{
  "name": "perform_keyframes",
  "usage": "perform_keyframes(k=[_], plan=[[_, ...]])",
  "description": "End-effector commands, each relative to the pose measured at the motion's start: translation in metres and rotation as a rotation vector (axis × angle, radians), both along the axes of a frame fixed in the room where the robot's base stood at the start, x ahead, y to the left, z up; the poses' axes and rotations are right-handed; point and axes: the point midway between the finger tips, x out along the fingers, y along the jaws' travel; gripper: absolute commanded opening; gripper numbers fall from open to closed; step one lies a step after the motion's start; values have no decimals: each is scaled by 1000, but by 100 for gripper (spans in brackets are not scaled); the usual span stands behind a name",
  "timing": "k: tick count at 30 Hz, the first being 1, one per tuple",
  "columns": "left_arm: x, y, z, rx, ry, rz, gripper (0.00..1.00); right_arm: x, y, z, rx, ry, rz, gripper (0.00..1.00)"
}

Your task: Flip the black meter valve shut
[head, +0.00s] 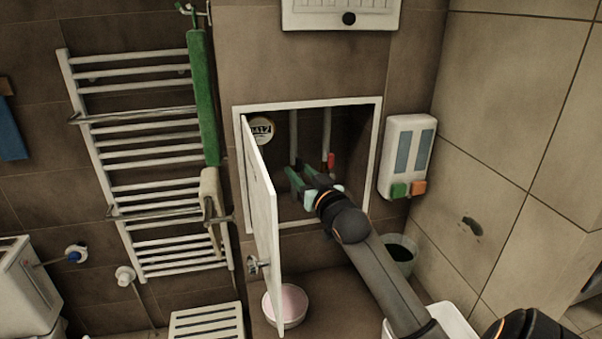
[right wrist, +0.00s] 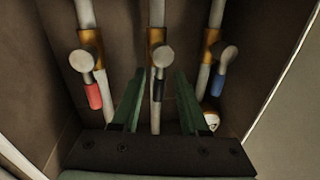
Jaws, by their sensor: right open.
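The black meter valve (right wrist: 157,86) is the middle one of three valves in the right wrist view. Its round metal knob sits on the middle pipe, and its black handle lies along that pipe in the picture. My right gripper (right wrist: 159,78) is open, with one green finger on each side of the black handle and visible gaps to both. In the head view my right gripper (head: 300,172) reaches into the open wall cabinet (head: 379,140); the black valve cannot be made out there. My left gripper is not in view.
A red-handled valve (right wrist: 92,94) and a blue-handled valve (right wrist: 220,85) flank it. The cabinet door (head: 264,220) stands open left of my arm. A round meter (head: 260,130) is inside. A soap dispenser (head: 408,155) hangs to the right.

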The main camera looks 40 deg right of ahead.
Motion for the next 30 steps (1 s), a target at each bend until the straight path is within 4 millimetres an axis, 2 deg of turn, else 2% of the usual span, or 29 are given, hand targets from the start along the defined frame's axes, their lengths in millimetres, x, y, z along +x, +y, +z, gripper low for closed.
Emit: perform_keyframes(k=[2,13,30], plan=[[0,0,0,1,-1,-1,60,0,0,0,0,0,0,43],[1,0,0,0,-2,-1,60,0,0,0,0,0,0,1],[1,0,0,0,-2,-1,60,-1,0,-1,11,-6,0,0]])
